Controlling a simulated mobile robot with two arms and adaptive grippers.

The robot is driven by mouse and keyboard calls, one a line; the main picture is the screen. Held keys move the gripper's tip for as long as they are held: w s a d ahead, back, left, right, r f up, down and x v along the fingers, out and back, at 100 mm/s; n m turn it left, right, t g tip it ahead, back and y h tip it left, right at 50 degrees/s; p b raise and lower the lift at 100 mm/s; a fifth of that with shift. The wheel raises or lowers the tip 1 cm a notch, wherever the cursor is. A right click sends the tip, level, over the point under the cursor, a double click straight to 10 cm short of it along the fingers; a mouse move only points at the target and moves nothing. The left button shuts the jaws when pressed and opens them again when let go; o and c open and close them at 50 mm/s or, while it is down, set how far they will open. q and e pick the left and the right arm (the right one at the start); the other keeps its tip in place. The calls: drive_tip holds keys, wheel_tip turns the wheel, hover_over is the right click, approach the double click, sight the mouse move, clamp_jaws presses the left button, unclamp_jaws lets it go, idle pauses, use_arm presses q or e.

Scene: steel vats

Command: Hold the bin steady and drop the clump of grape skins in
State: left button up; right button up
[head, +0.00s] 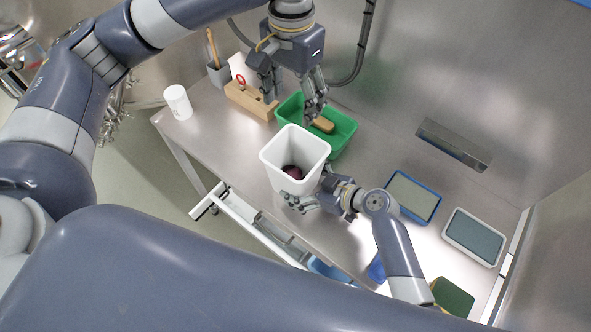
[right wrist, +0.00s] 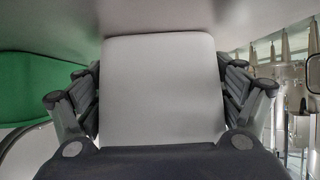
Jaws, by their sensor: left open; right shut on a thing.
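The white bin (head: 283,155) stands on the steel table near its front edge, its open top facing up. A dark purple clump of grape skins (head: 292,172) lies inside it at the bottom. In the right wrist view the pale bin wall (right wrist: 162,90) fills the room between the fingers. My left gripper (head: 291,107) is open and empty, above and behind the bin, near the green tray.
The green tray (head: 343,135) behind the bin holds a tan-backed brush or block (head: 322,124). A wooden block (head: 250,100), a grey holder (head: 218,73) and a white cup (head: 178,101) stand at the left. Blue-rimmed (head: 413,195) and white-rimmed (head: 474,236) trays lie at the right.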

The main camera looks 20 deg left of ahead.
drive_tip(key=o, duration=0.6)
drive_tip(key=shift+d, duration=0.1)
drive_tip(key=v, duration=1.1)
drive_tip(key=shift+s+d+r, duration=0.15)
drive_tip(key=shift+d, duration=0.15)
